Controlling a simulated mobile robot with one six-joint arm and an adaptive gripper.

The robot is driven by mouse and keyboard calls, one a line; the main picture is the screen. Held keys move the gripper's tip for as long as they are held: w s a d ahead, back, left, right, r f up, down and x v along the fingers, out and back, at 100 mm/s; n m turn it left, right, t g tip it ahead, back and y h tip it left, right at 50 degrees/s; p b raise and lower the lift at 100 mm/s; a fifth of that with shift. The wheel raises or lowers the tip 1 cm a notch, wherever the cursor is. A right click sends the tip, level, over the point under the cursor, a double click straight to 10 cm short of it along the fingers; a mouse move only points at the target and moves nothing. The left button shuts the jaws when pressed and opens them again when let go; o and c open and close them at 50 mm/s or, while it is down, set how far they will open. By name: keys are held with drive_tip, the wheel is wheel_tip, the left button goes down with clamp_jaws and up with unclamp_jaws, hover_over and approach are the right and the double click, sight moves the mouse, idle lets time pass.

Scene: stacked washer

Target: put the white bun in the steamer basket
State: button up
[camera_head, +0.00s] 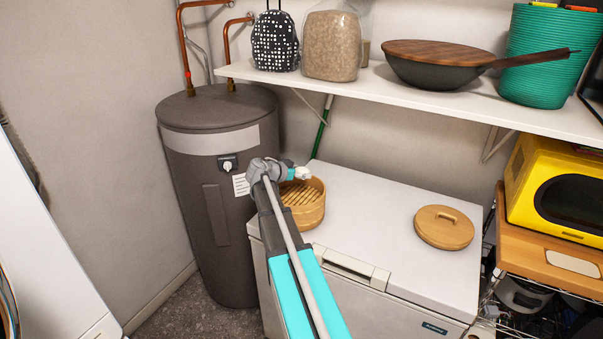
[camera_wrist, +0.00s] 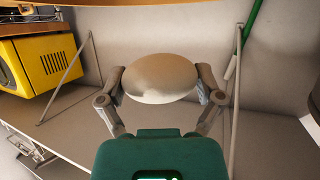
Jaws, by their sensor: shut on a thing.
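The white bun (camera_head: 304,174) is in my gripper (camera_head: 292,172), at the upper edge of the round bamboo steamer basket (camera_head: 309,213) in the head view. The bun also shows in the wrist view (camera_wrist: 160,77), between both fingers, which press on its sides. The basket is open, with a slatted floor in sight, and stands on the left end of the white chest freezer. The bun appears to be above the basket's far side; its exact height over the rim is hard to tell. My gripper hides part of the basket's left rim.
The round wooden lid (camera_head: 444,227) lies on the freezer (camera_head: 362,215), right of the basket. A grey water tank (camera_head: 215,180) stands close on the left. A shelf (camera_head: 420,95) with a wok (camera_head: 430,66) overhangs behind. A yellow microwave (camera_head: 560,190) is at right.

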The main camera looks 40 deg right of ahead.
drive_tip(key=shift+f, duration=0.1)
drive_tip(key=o, duration=0.9)
drive_tip(key=shift+r, duration=0.2)
